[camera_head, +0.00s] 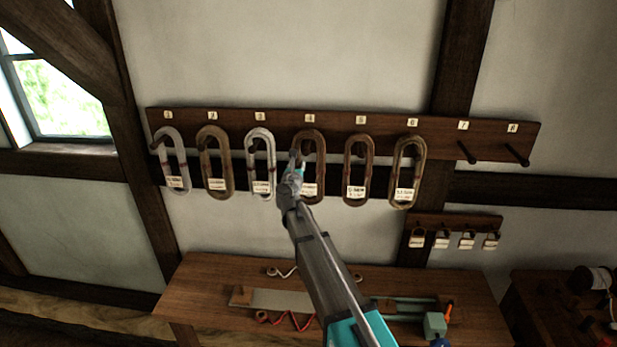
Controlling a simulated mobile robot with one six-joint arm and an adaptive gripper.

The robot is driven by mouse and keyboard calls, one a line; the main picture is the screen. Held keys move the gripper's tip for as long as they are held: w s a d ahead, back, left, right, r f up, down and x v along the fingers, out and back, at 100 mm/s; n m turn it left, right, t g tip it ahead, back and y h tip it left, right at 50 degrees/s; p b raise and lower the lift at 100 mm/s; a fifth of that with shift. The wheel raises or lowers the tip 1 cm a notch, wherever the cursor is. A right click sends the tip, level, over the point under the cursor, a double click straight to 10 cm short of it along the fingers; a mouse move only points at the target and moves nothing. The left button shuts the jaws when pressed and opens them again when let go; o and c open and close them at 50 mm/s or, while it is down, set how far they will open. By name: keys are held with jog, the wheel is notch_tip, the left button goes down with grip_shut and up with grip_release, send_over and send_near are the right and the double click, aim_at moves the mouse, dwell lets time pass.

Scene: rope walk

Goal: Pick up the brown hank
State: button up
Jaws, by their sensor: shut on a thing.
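Several looped hanks hang in a row from pegs on a dark wall board (480,149). A dark brown hank (319,150) hangs under the label that seems to read 4, with a white tag low on it. My gripper (297,162) is shut on the left side of this hank and hides part of it and of its tag. The hank still hangs upright at its peg. A similar brown hank (358,150) hangs just to its right. A lighter brown hank (214,135) hangs further left.
Pale grey hanks (262,137) hang to the left of my gripper, one close beside it. A tan hank (419,150) hangs at the right. Two pegs (517,154) at the right end are bare. A workbench (205,283) with tools stands below. A smaller rack (460,223) holds tags.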

grip_shut()
jog(key=shift+r, duration=0.15)
notch_tip(320, 180, up, 4)
jog(key=p, duration=0.3)
jog(key=shift+f+p, duration=0.2)
jog(key=shift+p, duration=0.2)
jog(key=s, duration=1.8)
jog(key=shift+a+f, duration=0.2)
jog(key=shift+a, duration=0.2)
jog(key=shift+f, duration=0.1)
jog(key=shift+f+b, duration=0.65)
jog(key=shift+b, duration=0.3)
jog(key=shift+s, duration=0.1)
